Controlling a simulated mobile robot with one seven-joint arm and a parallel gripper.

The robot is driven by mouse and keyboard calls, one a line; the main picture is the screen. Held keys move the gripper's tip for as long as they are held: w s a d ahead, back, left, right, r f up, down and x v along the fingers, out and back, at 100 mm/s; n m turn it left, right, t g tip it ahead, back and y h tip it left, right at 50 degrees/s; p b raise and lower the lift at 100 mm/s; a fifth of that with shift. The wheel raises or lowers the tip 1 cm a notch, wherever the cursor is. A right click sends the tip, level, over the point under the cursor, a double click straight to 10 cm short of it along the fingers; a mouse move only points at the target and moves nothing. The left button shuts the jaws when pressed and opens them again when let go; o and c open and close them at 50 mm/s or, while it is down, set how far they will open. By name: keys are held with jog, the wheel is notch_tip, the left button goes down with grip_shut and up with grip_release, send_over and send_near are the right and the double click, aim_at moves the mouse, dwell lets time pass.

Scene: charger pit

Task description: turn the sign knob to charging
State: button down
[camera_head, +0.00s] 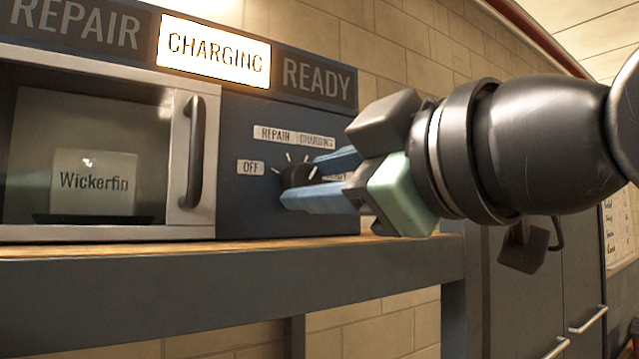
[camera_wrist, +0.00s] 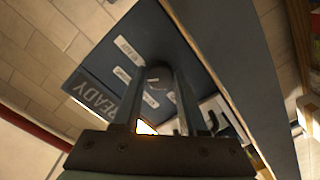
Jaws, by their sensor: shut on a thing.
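The sign knob (camera_head: 298,176) is a dark round knob on the blue-grey control panel, with OFF, REPAIR, CHARGING and a partly covered fourth label around it. My gripper (camera_head: 305,178) reaches in from the right, its two blue fingers shut on the knob. In the wrist view the knob (camera_wrist: 158,78) sits between the fingertips. The fingers hide part of the knob, so I cannot tell exactly where its pointer stands. Above, the CHARGING sign (camera_head: 214,50) is lit bright. The REPAIR sign (camera_head: 76,24) and READY sign (camera_head: 315,78) are dark.
Left of the panel is a cabinet with a glass door, a dark vertical handle (camera_head: 194,152) and a Wickerfin card (camera_head: 94,183) inside. It stands on a wood-topped bench (camera_head: 200,252). Grey cupboards (camera_head: 520,290) stand at the right. A brick wall is behind.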

jog(key=shift+n, duration=1.1)
jog(key=shift+c, duration=2.2)
grip_release()
